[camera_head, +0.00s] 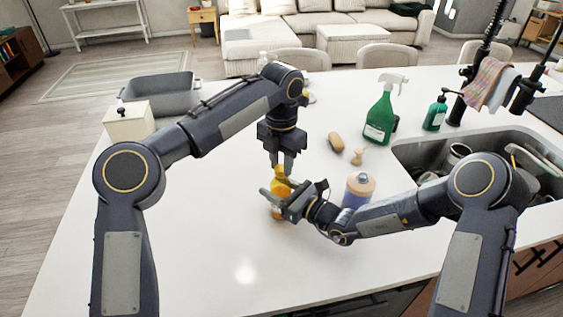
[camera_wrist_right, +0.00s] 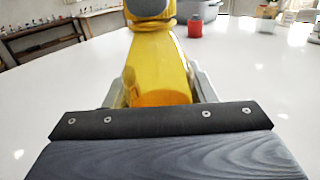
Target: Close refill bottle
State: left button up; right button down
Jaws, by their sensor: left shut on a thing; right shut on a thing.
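A yellow-orange bottle (camera_head: 279,209) stands upright on the white counter, in front of the middle of my body. My right gripper (camera_head: 274,192) is shut on the bottle's body from the right side. In the right wrist view the yellow bottle (camera_wrist_right: 158,62) rises between the fingers. My left gripper (camera_head: 281,165) points straight down from above and is shut on the yellow cap (camera_head: 280,172) at the bottle's top. The fingers partly hide the cap, so how it sits on the neck cannot be told.
A lavender bottle with a tan top (camera_head: 360,185) stands close to my right forearm. The sink (camera_head: 408,152) lies right. The counter's left front is clear.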

pick_arm(q)
jog(key=o, duration=0.9)
jog(key=shift+o, duration=0.2)
jog(key=shift+r, duration=2.3)
jog(key=shift+n, duration=0.3)
jog(key=shift+c, duration=0.4)
